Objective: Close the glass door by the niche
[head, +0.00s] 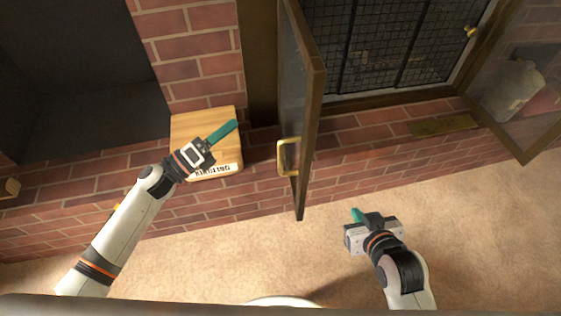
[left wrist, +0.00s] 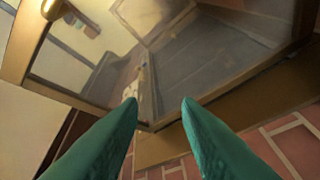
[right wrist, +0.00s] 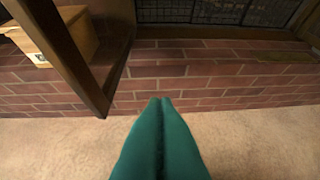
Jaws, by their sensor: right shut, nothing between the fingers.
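The glass door by the niche (head: 313,100) has a brown frame and a brass handle (head: 288,157). It stands open, jutting out from the dark mesh-screened opening (head: 365,45). The dark niche (head: 70,80) is at the left. My left gripper (head: 236,125) is left of this door, apart from it; in the left wrist view its green fingers (left wrist: 160,103) are spread with nothing between them, facing the glass (left wrist: 200,60). My right gripper (head: 356,214) is right of the door, over the carpet; in the right wrist view its fingers (right wrist: 161,100) are shut and empty, and the door's frame (right wrist: 65,50) is at the left.
A second glass door (head: 520,85) stands open at the right. A wooden box (head: 205,125) with a lettered label sits on the brick ledge (head: 370,135), under my left gripper. Beige carpet (head: 470,230) is clear in front of the ledge.

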